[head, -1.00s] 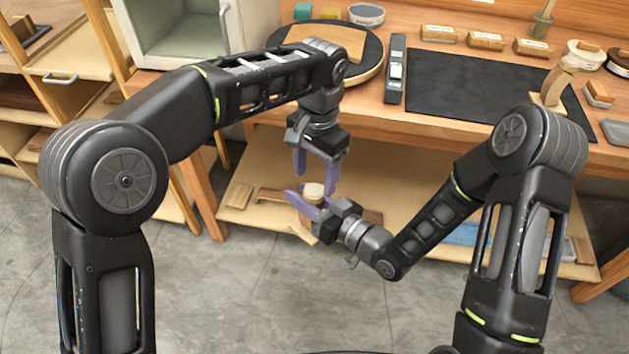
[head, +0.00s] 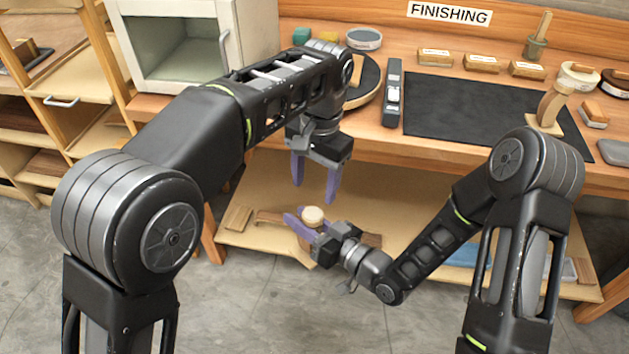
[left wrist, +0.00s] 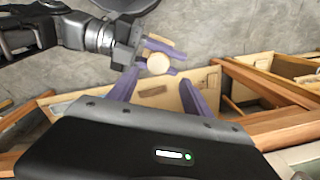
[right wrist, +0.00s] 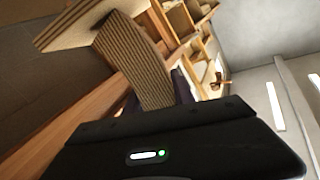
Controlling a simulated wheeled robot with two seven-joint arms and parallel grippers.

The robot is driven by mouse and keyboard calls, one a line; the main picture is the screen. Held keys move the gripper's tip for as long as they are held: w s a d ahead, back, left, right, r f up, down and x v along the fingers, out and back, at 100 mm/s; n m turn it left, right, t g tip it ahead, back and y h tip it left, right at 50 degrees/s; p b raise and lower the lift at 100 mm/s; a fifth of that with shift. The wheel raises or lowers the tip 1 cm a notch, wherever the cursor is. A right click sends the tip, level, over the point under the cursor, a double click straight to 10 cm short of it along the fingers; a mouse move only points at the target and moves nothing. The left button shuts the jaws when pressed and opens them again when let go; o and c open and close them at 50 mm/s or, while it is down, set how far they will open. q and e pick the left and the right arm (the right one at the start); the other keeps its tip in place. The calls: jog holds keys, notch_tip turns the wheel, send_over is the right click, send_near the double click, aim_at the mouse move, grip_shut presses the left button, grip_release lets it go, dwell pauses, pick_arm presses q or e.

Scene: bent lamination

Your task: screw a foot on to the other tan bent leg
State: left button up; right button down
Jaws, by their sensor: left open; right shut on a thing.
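My right gripper (head: 303,222) is shut on a tan bent leg, low in front of the bench. My left gripper (head: 315,190) is open and empty just above the foot, fingers pointing down. In the left wrist view the foot (left wrist: 158,64) lies beyond the open fingers, apart from them. Another tan bent leg (head: 551,106) stands upright on the bench.
The bench (head: 455,150) carries a black mat (head: 470,110), a long dark tool (head: 393,90), labelled blocks (head: 481,63) and round tins. Its lower shelf (head: 260,235) with wood pieces is behind my grippers. A cabinet (head: 170,45) stands at left. The floor in front is clear.

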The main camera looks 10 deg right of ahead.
aim_at(313, 214)
dwell(0.3)
pick_arm(q)
jog(key=shift+s+f, duration=0.1)
jog(key=shift+f, duration=0.05)
jog(key=shift+a+f, duration=0.2)
jog(key=shift+f, duration=0.7)
jog(key=shift+s+f, duration=0.1)
jog(key=shift+f, duration=2.8)
grip_shut()
